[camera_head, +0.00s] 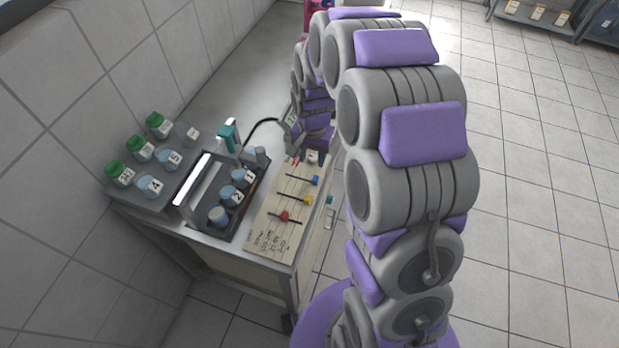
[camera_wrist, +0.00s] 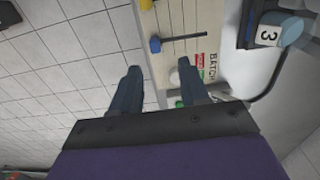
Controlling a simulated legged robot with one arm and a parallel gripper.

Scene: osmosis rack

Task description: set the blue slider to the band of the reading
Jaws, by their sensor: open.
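The blue slider (camera_head: 315,180) sits at the right end of its dark slot on the pale wooden panel (camera_head: 262,238). In the wrist view the blue slider (camera_wrist: 155,45) is at the left end of its slot, just beyond my fingertips. My gripper (camera_wrist: 160,82) is open, its two dark fingers apart and not seen to touch the slider. In the head view my gripper is hard to make out by the panel's far end. A teal-and-grey instrument (camera_head: 228,136) stands behind the dark rack; I cannot read any reading on it.
A yellow slider (camera_head: 308,200) and a red slider (camera_head: 284,216) sit on nearby slots. The dark rack (camera_head: 205,232) holds numbered cups. Green-capped jars (camera_head: 120,174) and more cups stand at the left. A dark cable (camera_head: 262,124) runs behind. Open floor lies right.

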